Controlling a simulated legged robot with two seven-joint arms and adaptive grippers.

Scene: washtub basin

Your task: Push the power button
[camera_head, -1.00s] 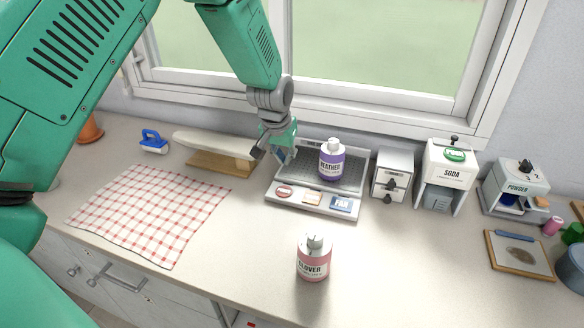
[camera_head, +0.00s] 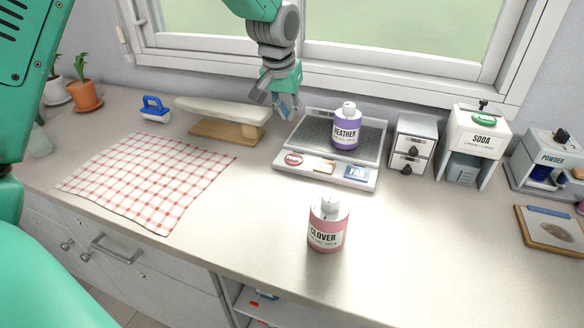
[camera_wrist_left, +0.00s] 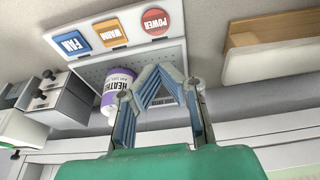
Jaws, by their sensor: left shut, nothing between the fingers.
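The power button is a round red button (camera_head: 293,159) at the left of the front strip of a grey device (camera_head: 325,173). In the left wrist view the button (camera_wrist_left: 155,22) reads POWER. Beside it are an orange WARM button (camera_wrist_left: 108,34) and a blue FAN button (camera_wrist_left: 71,42). My left gripper (camera_head: 289,115) is above the device's back left part, behind the button and apart from it. Its fingertips (camera_wrist_left: 160,68) meet in the left wrist view, with nothing between them. My right gripper is in neither view.
A purple HEATHER bottle (camera_head: 346,128) stands on the device's tray, right of my gripper. A pink CLOVER bottle (camera_head: 328,225) stands in front. A small ironing board (camera_head: 225,111) lies left; a drawer box (camera_head: 413,143) stands right. The window frame is behind.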

